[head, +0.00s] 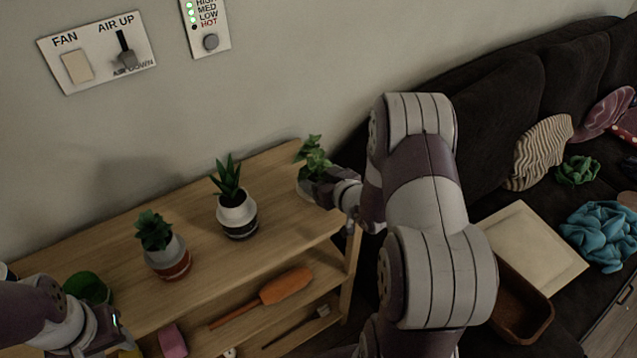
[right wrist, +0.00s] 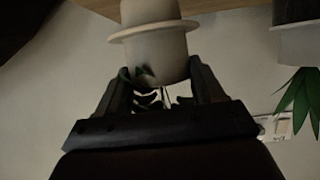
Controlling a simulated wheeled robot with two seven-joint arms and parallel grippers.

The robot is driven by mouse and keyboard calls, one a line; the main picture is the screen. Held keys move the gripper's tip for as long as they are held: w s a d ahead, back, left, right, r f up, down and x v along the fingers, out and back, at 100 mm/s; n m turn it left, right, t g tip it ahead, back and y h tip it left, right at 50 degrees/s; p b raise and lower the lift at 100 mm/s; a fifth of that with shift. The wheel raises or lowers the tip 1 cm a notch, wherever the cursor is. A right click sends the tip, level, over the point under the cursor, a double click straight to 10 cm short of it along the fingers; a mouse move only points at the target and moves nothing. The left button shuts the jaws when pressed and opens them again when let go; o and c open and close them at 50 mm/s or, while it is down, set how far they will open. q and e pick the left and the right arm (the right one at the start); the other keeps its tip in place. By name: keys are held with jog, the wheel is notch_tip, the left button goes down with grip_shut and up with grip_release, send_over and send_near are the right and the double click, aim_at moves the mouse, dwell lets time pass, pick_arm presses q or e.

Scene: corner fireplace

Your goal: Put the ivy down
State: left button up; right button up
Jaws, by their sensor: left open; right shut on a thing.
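The ivy (head: 313,153) is a green leafy plant in a pale pot, over the right end of the wooden shelf's top. My right gripper (head: 325,186) is shut on the pot from the right. In the right wrist view, the picture is upside down; the pale pot (right wrist: 155,50) is between the two fingers (right wrist: 160,88), with some leaves beyond them. I cannot tell whether the pot's base touches the shelf. My left gripper (head: 115,325) is open at the lower left, by the shelf's front, with nothing seen in it.
The wooden shelf (head: 190,222) also bears a spiky plant (head: 237,215) and a leafy plant in a white and reddish pot (head: 168,255). A green cup (head: 88,287) is near my left arm. An orange tool (head: 285,288) lies on the lower shelf. A dark sofa (head: 490,90) is at right.

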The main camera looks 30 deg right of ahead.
jog(key=shift+f, duration=0.8)
jog(key=shift+w+f, duration=0.2)
jog(key=shift+f, duration=0.05)
jog(key=shift+s, duration=0.1)
jog(key=o, duration=1.2)
jog(key=shift+f, duration=0.1)
